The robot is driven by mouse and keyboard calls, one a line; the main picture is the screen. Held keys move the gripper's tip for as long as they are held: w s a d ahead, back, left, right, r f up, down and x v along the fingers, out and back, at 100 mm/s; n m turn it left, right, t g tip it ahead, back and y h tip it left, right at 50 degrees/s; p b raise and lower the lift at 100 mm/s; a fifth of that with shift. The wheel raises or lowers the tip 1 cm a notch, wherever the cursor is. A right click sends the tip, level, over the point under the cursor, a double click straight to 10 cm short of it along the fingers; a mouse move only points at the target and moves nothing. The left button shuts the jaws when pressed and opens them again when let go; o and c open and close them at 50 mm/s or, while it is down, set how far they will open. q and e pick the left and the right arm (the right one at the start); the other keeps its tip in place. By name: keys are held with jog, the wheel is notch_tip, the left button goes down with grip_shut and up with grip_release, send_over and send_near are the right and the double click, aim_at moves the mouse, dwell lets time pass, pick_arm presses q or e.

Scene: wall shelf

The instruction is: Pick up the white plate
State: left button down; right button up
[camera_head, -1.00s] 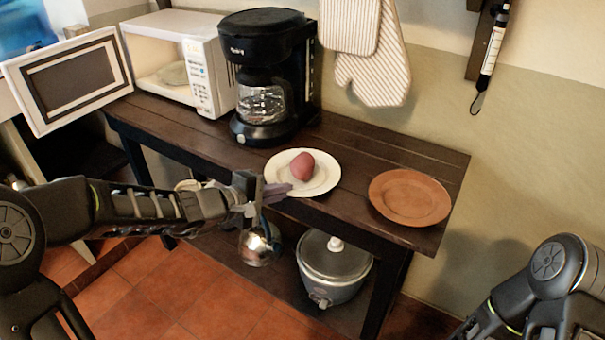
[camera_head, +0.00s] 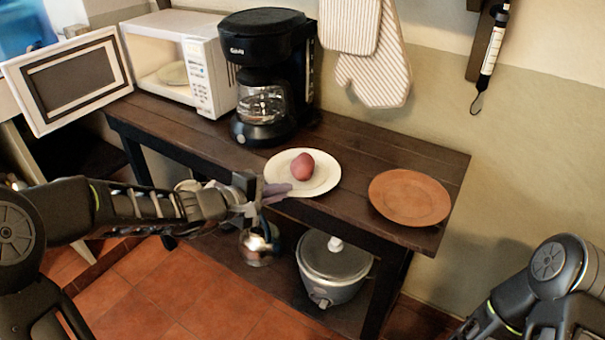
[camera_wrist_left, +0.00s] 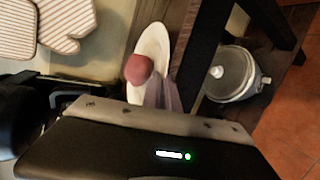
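The white plate (camera_head: 322,180) lies at the front edge of the dark wooden table with a reddish egg-shaped thing (camera_head: 302,166) on it. In the left wrist view, the plate (camera_wrist_left: 152,42) shows edge-slanted, with the reddish thing (camera_wrist_left: 138,69) on it. My left gripper (camera_head: 277,190) is at the plate's front left rim. Its grey fingers (camera_wrist_left: 164,94) are close together and overlap the rim in both views. I cannot tell whether they pinch it. My right gripper is out of view; only part of that arm shows at the lower right.
A brown plate (camera_head: 409,198) lies to the right on the table (camera_head: 350,140). A black coffee maker (camera_head: 266,75) and an open white microwave (camera_head: 205,75) stand behind and left. A rice cooker (camera_head: 334,270) stands on the lower shelf. Striped mitts (camera_head: 380,70) hang on the wall.

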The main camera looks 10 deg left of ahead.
pick_arm(q)
jog(key=shift+r, duration=0.1)
dwell(0.3)
notch_tip(320, 180, up, 28)
jog(key=p, duration=0.9)
